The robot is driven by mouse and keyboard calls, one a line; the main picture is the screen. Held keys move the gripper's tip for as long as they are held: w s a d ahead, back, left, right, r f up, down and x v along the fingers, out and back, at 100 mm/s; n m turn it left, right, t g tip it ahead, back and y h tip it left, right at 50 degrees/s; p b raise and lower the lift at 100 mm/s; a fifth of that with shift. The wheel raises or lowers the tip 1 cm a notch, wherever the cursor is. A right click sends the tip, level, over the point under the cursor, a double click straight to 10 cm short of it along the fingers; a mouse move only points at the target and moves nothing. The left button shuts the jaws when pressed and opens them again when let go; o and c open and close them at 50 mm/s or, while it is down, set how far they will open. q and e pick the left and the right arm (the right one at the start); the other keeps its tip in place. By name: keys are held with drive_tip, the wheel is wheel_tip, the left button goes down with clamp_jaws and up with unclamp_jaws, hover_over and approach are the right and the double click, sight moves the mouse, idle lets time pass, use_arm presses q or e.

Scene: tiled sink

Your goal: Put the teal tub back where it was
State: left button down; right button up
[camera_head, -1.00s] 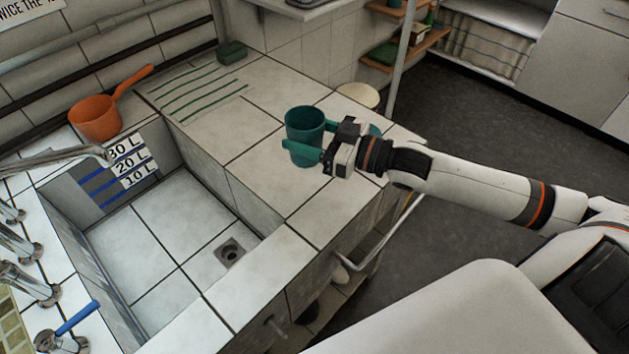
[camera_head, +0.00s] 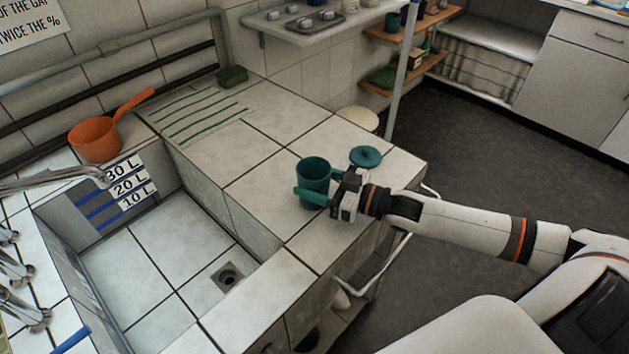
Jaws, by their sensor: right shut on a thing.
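The teal tub (camera_head: 315,171) is upright, with its open top facing up, over the tiled counter (camera_head: 265,180) to the right of the sink basin. My right gripper (camera_head: 322,187) comes in from the right and is shut on the tub's side. One teal finger crosses the near side of the tub; the other finger is largely hidden. I cannot tell whether the tub's base touches the tiles. A round teal lid (camera_head: 366,156) with a knob lies on the counter just behind the gripper. My left gripper is not in view.
The sunken basin (camera_head: 180,260) with a drain (camera_head: 228,277) lies to the left. An orange dipper (camera_head: 97,139) and a dark green block (camera_head: 232,76) stand at the back. Green stripes (camera_head: 200,115) mark the counter. A pale pole (camera_head: 403,75) rises behind the counter.

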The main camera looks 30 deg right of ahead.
drive_tip(key=o, duration=1.1)
drive_tip(key=shift+r, duration=0.1)
drive_tip(key=shift+s+d, duration=0.15)
drive_tip(key=shift+s, duration=0.1)
drive_tip(key=p+v, duration=0.2)
drive_tip(key=v, duration=0.9)
drive_tip(key=shift+s+d, duration=0.15)
drive_tip(key=shift+d, duration=0.05)
